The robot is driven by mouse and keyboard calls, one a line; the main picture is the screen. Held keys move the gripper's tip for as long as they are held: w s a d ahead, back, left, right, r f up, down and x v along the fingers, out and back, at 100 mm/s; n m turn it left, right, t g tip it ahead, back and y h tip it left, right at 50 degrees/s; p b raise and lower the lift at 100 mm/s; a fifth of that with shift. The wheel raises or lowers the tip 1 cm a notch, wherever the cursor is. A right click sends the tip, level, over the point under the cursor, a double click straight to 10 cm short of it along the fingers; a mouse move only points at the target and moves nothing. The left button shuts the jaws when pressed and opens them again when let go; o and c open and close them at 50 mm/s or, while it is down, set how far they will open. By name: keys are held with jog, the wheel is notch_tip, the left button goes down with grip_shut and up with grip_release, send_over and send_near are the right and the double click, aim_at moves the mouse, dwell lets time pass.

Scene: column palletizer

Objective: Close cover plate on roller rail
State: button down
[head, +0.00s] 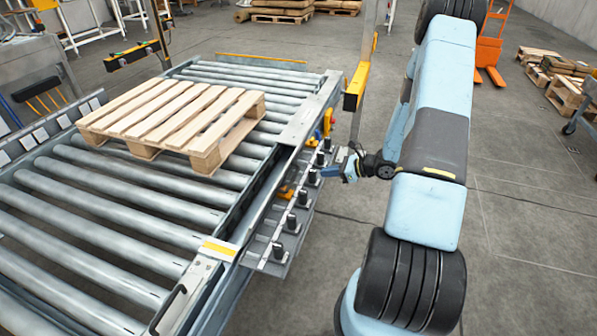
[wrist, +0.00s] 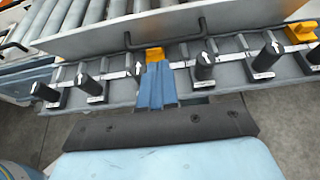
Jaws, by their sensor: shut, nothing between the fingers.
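The roller rail (head: 262,190) runs along the right side of the conveyor, with a grey ledge of several black upright posts on its outer side. I cannot tell for sure whether this is the cover plate. My gripper (head: 328,172) is beside the posts, its blue fingers (wrist: 157,85) shut and empty. In the wrist view the fingers point at the ledge between two posts, close to a yellow block (wrist: 155,54). Contact cannot be told.
A wooden pallet (head: 170,120) lies on the conveyor rollers (head: 120,210). A yellow-marked upright post (head: 357,85) stands just beyond my gripper. A black handle (head: 168,310) sits at the near rail end. Open floor (head: 520,230) lies to the right.

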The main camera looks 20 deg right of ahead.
jog(key=a+r+x, duration=0.1)
jog(key=r+x, duration=0.1)
jog(key=x, duration=1)
jog(key=shift+w+a, duration=0.2)
jog(key=shift+w, duration=0.4)
